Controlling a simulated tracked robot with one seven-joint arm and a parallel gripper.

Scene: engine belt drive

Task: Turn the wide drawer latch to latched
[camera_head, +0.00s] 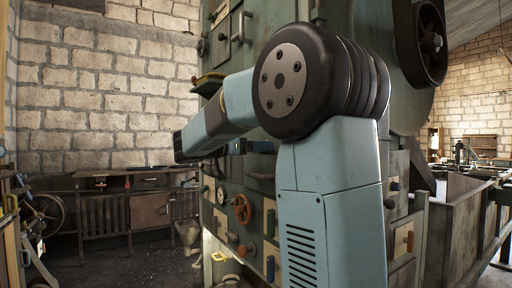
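I cannot single out the wide drawer latch. Several small handles sit on the green machine (262,170). They include a blue handle (270,268) low on its front and an orange handle (409,241) on a pale panel to the right. Which of these, if any, belongs to the wide drawer is unclear. My light blue arm rises in front of the machine, bends at a large black joint and reaches left. My gripper does not show clearly; the arm's far end is dark, and its fingers cannot be seen. The arm hides much of the machine's middle.
An orange handwheel (243,209) and a round gauge (220,195) are on the machine front. A wooden workbench (150,210) stands along the brick wall at left. A large wooden bin (463,225) is at right. Open floor lies at lower left.

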